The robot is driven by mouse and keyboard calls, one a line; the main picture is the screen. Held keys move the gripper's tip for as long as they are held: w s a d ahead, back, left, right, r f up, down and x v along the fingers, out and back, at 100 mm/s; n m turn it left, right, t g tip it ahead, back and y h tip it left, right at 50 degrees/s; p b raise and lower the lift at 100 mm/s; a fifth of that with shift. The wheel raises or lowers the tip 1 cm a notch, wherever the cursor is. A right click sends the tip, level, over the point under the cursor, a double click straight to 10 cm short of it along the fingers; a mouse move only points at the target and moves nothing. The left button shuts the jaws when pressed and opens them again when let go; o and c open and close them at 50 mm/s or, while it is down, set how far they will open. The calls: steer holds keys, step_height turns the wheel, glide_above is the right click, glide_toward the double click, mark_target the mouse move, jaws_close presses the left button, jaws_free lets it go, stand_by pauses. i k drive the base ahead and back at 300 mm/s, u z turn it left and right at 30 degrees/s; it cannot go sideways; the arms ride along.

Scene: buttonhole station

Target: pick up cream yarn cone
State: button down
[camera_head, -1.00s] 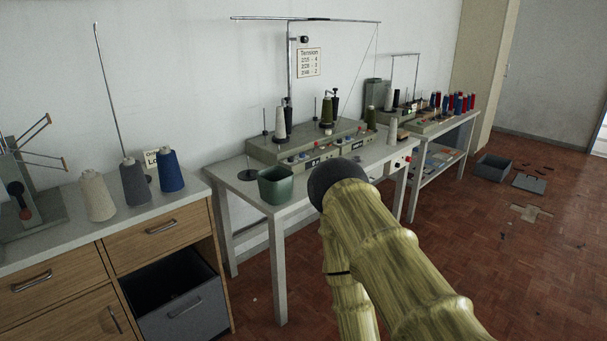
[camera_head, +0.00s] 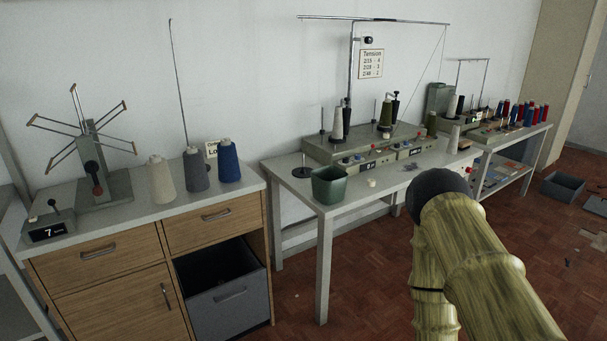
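A cream yarn cone (camera_head: 161,182) stands upright on the grey top of the wooden cabinet at the left. A grey cone (camera_head: 195,172) and a blue cone (camera_head: 229,162) stand close to its right. Another pale cone (camera_head: 337,124) stands on the machine on the middle table, and a short pale spool (camera_head: 454,140) stands farther right. My arm, in a yellow-green ribbed cover with a dark rounded part, rises at the lower right, well apart from the cream cone. My gripper fingers do not show.
A yarn winder (camera_head: 104,180) and a small display box (camera_head: 48,231) stand left of the cones. A thin upright rod rises behind them. A green bin (camera_head: 329,186) sits on the middle table's near corner. The floor (camera_head: 375,275) before the table is clear.

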mark_target(162, 190)
steer(key=z, duration=0.5)
steer(key=i, duration=1)
steer(key=u, duration=1.45)
